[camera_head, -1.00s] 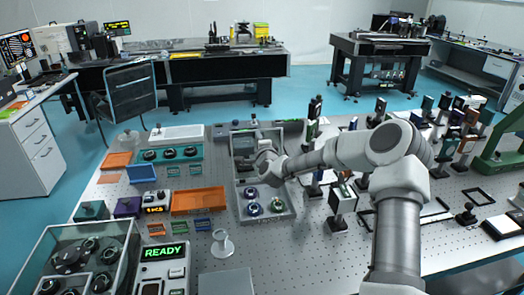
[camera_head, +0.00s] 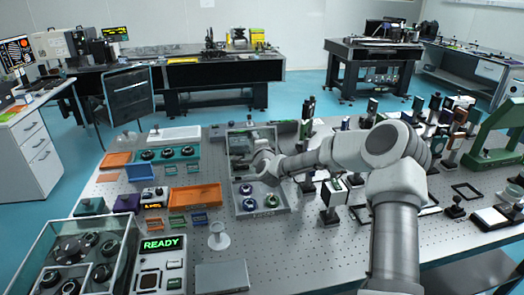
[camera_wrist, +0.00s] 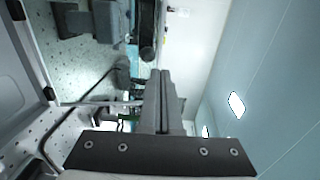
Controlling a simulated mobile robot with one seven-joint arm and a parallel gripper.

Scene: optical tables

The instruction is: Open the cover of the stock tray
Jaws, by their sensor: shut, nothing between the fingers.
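The stock tray (camera_head: 284,205) is a grey open-topped box with a few ringed round parts in its front half. A grey-framed, see-through cover (camera_head: 232,133) appears to stand raised over its rear half. My gripper (camera_head: 240,152) is at this panel, in front of it or against it; the contact cannot be made out. In the wrist view my gripper (camera_wrist: 160,85) has its two fingers together with nothing between them. A grey framed panel (camera_wrist: 22,75) passes close by on the left there, probably the cover.
An orange tray (camera_head: 196,196) and a teal tray (camera_head: 164,166) of dark round parts lie left of the stock tray. A glass case (camera_head: 55,235) and a READY display box (camera_head: 160,244) stand at front left. Several upright mounts, such as one at right (camera_head: 333,200), crowd the table.

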